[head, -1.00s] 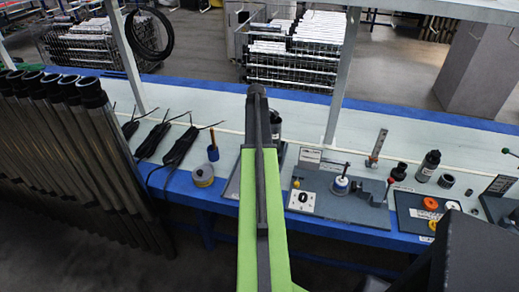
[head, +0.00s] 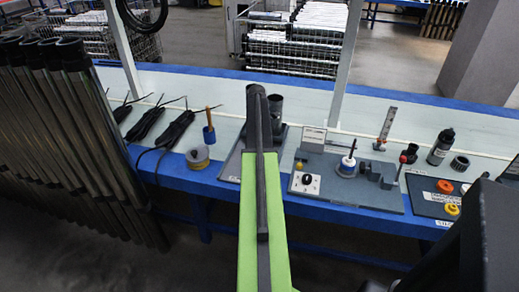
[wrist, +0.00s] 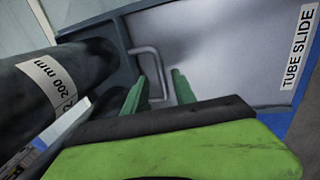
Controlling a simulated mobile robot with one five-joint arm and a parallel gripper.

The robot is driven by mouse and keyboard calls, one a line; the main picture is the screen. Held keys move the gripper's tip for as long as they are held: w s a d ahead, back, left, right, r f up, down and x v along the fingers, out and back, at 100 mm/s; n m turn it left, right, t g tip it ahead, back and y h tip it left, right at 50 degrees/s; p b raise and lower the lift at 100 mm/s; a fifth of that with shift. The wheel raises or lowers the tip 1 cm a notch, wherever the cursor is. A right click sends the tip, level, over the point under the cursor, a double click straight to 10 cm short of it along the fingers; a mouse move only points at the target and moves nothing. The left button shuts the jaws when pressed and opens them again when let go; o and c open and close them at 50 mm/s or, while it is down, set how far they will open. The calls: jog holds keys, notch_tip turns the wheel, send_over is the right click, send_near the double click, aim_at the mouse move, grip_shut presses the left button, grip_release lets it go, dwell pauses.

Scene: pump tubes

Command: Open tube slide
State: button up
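The tube slide shows in the wrist view as a pale metal panel (wrist: 225,55) in a dark blue-grey frame, with a "TUBE SLIDE" label at right. A bent metal handle (wrist: 147,52) stands at the panel's left side. My gripper (wrist: 158,88) is open, its two green fingers apart, with the handle's lower part showing between them. I cannot tell whether either finger touches the handle. In the head view my arm hides the gripper and much of the grey board (head: 231,168) behind it.
A thick black tube marked 200 mm (wrist: 75,68) lies close left of the fingers. On the bench stand a fixture board (head: 345,192), a black bottle (head: 441,147) and a tape roll (head: 198,157). Long tubes (head: 85,130) lean at left.

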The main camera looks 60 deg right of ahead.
jog(key=f, duration=0.1)
jog(key=f+b, duration=0.1)
jog(key=shift+d+f, duration=0.2)
jog(key=shift+f, duration=0.15)
jog(key=shift+r, duration=0.1)
grip_shut()
jog(key=shift+a, duration=0.1)
dwell(0.9)
